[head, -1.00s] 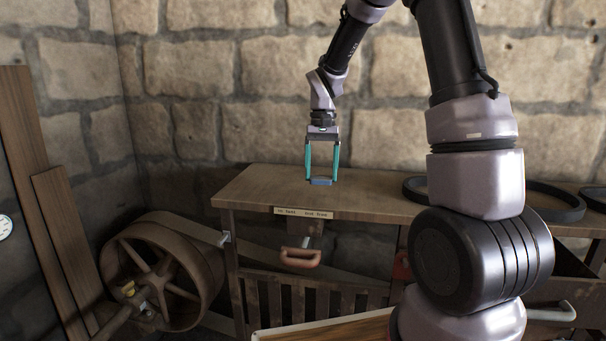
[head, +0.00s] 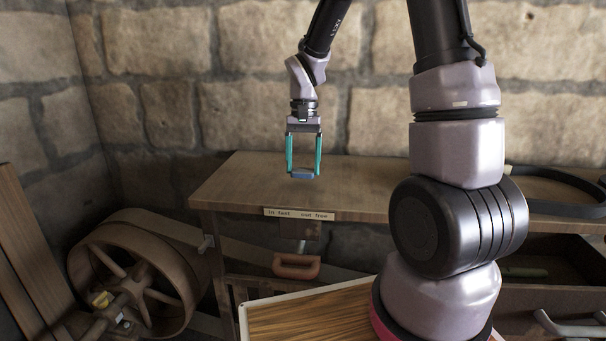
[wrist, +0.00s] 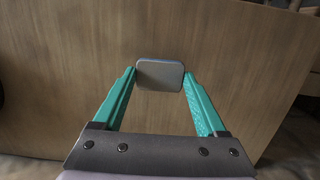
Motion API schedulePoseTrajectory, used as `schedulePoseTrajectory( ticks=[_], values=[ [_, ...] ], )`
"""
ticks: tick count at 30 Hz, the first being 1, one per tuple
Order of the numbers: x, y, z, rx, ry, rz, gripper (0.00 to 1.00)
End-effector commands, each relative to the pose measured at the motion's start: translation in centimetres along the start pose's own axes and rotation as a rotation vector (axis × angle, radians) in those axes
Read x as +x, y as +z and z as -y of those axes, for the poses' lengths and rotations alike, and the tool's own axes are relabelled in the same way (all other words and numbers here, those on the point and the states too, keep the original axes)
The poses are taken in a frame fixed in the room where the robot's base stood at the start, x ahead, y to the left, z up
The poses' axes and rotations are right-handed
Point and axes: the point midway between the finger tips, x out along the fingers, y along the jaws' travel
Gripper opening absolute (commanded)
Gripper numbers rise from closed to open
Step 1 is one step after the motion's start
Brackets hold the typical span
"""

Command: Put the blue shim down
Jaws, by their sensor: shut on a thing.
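The blue shim (head: 304,173) is a small flat blue-grey block held between the teal fingertips of my gripper (head: 303,170). In the wrist view the shim (wrist: 160,75) shows as a rounded grey plate with a bluish edge, between the two finger ends. My gripper (wrist: 160,82) points down and is shut on the shim. In the head view the shim appears over the left part of the wooden bench top (head: 240,182). I cannot tell whether it touches the wood.
A spoked wheel with a belt (head: 140,270) stands at left. A black belt (head: 560,208) lies at right. The bench top around the shim is clear.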

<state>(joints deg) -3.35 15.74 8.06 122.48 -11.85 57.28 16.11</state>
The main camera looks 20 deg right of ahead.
Motion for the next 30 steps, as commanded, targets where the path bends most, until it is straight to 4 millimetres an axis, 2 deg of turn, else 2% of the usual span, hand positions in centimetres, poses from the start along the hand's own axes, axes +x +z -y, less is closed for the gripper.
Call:
schedulePoseTrajectory(
  ticks=[3, 6, 17, 18, 20, 30],
  values=[
    [1.9, -0.2, -0.1, 0.0, 0.003, 0.005, 0.01],
    [2.8, -0.4, 0.0, -0.001, 0.002, 0.003, 0.01],
    [3.1, -0.5, 0.0, 0.0, 0.001, 0.001, 0.01],
    [3.2, -0.5, 0.0, 0.0, 0.001, 0.001, 0.78],
    [3.2, -0.5, 0.0, 0.0, 0.001, 0.001, 1.0],
    [2.5, -0.4, 0.0, 0.0, 0.0, 0.0, 1.0]
  ],
)
